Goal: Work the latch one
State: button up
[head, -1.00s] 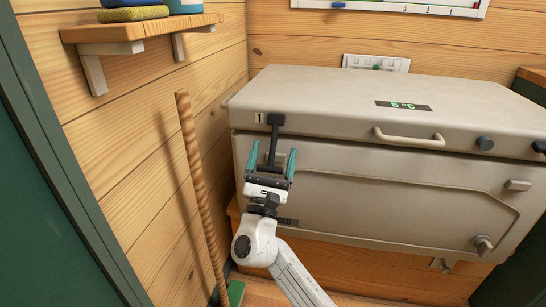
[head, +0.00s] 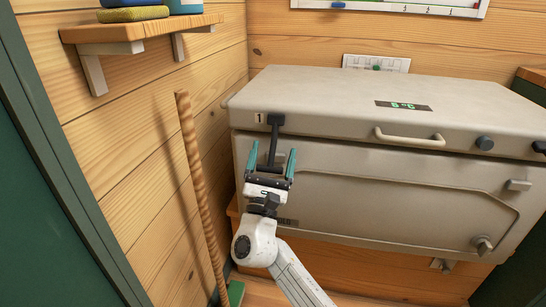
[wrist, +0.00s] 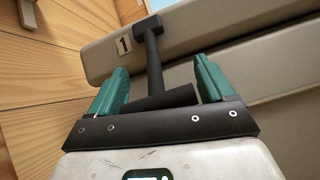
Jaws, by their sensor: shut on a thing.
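Latch one (head: 275,120) is a black T-shaped latch at the left end of the beige chest's front, beside a small plate marked 1 (wrist: 124,44). Its stem hangs down from the lid edge across the seam. My gripper (head: 273,152) is in front of the chest with its teal fingers on either side of the latch. In the wrist view the latch's crossbar (wrist: 165,98) lies between the fingers, close to the dark gripper base. My gripper is shut on this crossbar. The crossbar is partly hidden in the head view.
The chest lid (head: 330,88) is closed, with a display (head: 403,106), a light handle (head: 409,138) and a dark knob (head: 485,143). A wooden pole (head: 200,190) leans near the left wall. A shelf (head: 140,31) is above it.

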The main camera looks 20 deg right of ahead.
jog(key=shift+a+r, duration=0.1)
jog(key=shift+a, duration=0.2)
jog(key=o, duration=1.3)
jog(key=shift+o, duration=0.4)
jog(key=shift+d, duration=0.1)
jog(key=p+v, duration=0.1)
jog(key=v, duration=1)
jog(key=shift+p, duration=0.3)
